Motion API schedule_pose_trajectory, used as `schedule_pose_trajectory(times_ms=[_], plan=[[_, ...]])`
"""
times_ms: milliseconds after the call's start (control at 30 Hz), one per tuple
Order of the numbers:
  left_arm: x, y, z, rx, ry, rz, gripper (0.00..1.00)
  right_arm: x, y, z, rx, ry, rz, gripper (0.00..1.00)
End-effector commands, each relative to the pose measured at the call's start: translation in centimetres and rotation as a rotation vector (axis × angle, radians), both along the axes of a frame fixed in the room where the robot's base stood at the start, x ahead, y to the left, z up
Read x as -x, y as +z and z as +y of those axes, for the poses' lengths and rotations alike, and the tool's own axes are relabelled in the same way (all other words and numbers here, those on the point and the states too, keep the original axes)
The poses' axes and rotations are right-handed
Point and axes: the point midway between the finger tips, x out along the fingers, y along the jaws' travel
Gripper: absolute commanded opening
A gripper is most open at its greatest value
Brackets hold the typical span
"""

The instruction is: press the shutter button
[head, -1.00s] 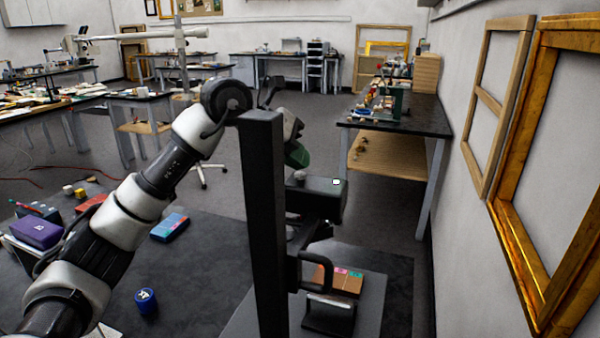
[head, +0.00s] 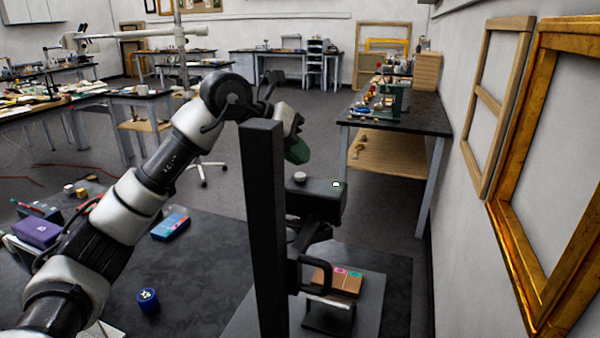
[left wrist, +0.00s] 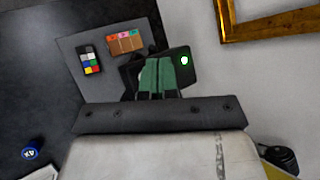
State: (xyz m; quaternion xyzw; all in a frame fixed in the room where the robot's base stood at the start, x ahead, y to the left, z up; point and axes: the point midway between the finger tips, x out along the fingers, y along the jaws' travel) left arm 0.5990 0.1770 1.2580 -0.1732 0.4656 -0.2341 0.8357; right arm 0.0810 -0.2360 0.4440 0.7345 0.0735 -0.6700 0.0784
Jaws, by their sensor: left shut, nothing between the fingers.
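A black camera housing (head: 322,200) sits on a tall black column (head: 262,220). A grey round button (head: 300,177) stands on its top, the likely shutter button. A small light (head: 337,184) to its right is white with a green tint; it shows white and green in the left wrist view (left wrist: 184,60). My left gripper (head: 297,152), with green fingers, is shut and empty above the button, with a small gap in the head view. My right gripper is out of view.
Below the housing, brown blocks with coloured tags (head: 338,280) rest on the stand's base. A colour chart (left wrist: 90,62) lies beside them in the left wrist view. A blue jar (head: 147,300) and a blue box (head: 170,226) are on the dark table.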

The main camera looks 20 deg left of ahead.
Motion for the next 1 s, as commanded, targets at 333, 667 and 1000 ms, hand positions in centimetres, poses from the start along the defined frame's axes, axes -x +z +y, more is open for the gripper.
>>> schedule_pose_trajectory(times_ms=[333,667,1000], plan=[[0.0,2.5,0.0,0.0,0.0,-0.002,0.0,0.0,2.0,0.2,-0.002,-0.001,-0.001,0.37],[0.0,5.2,0.0,0.0,0.001,-0.001,0.0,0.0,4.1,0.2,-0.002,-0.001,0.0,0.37],[0.0,5.0,0.0,0.0,0.001,-0.001,0.0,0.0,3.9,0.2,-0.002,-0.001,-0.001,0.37]])
